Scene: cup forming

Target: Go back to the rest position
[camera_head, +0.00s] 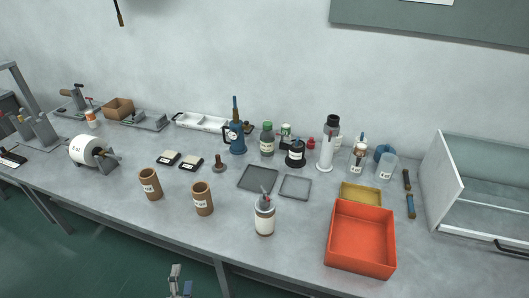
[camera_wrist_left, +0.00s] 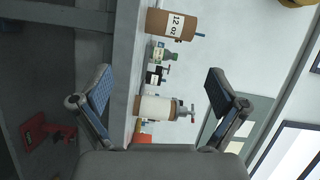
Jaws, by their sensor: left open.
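My left gripper (camera_head: 181,279) shows at the bottom edge of the head view, in front of the table's near edge, with only its tip parts visible. In the left wrist view its two fingers (camera_wrist_left: 158,82) are spread wide with nothing between them. Two brown labelled cups stand upright on the table, one at left (camera_head: 150,184) and one to its right (camera_head: 203,199). A brown cup marked 12 oz (camera_wrist_left: 165,23) also shows sideways in the wrist view. My right gripper is in neither view.
A white-banded container (camera_head: 265,216) stands near the front edge. A red bin (camera_head: 361,262) and an open white cabinet (camera_head: 444,181) are at right. Dark trays (camera_head: 258,178), bottles and tools fill the table's middle and back. The front left of the table is mostly clear.

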